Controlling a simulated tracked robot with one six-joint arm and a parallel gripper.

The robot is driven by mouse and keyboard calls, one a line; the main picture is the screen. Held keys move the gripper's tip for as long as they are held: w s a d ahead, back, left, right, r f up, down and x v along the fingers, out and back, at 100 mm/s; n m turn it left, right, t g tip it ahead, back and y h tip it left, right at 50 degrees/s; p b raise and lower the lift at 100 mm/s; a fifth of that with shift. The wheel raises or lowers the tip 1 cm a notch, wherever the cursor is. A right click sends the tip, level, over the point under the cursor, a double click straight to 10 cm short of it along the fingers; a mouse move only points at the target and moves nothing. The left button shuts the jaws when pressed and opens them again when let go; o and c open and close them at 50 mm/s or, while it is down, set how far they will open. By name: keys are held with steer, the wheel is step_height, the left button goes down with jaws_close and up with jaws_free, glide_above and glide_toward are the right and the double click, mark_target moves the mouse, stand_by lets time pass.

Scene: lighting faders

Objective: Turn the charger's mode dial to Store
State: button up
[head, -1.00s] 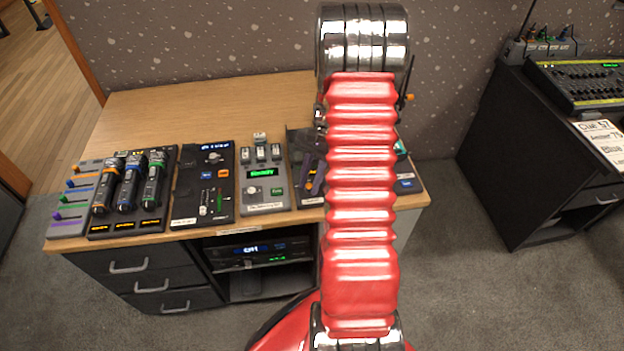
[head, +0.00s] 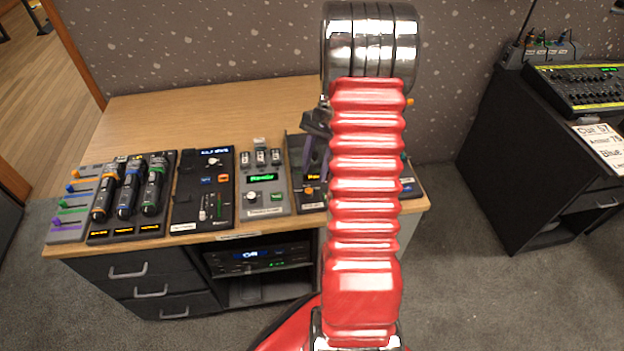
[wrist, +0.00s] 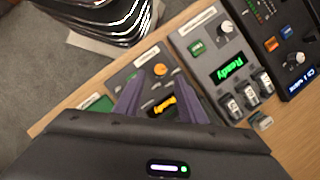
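The grey charger (head: 264,192) stands on the desk, with several battery-like blocks in its back bays and a green display (wrist: 227,69) reading "Ready". Its pale mode dial (head: 252,197) is at the front left of the charger in the head view and near the top in the wrist view (wrist: 226,28). Where the dial points is too small to read. My gripper (wrist: 160,80) is open and empty, its purple fingers apart. It hangs over the dark panel just right of the charger in the head view, away from the dial. My arm partly hides it there.
The dark panel (head: 298,150) with an orange knob (wrist: 160,70) lies below my fingers. A black fader panel (head: 204,185) and a rack of torch-like units (head: 130,200) stand left of the charger. The desk's back (head: 200,108) is clear.

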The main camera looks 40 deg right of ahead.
steer(key=v, duration=0.7)
steer(key=shift+r, duration=0.2)
steer(key=shift+d, duration=0.15)
steer(key=s+a+r+n+t+h, duration=0.1)
steer(key=s+a+r+n, duration=0.3)
steer(key=a, duration=0.7)
steer(key=s+a+r+n+t+h, duration=0.2)
steer(key=s+a+r+n+t, duration=0.1)
steer(key=a, duration=0.8)
steer(key=s+a+r+n+t+h, duration=0.1)
steer(key=s+a+r+n, duration=0.4)
steer(key=a, duration=0.6)
step_height(320, 180, up, 3)
steer(key=n+t, duration=0.1)
steer(key=n, duration=0.2)
steer(key=shift+a+f+n+t, duration=0.2)
steer(key=shift+f+n+t, duration=0.1)
steer(key=shift+n, duration=0.1)
steer(key=shift+c, duration=0.7)
steer(key=shift+d, duration=0.15)
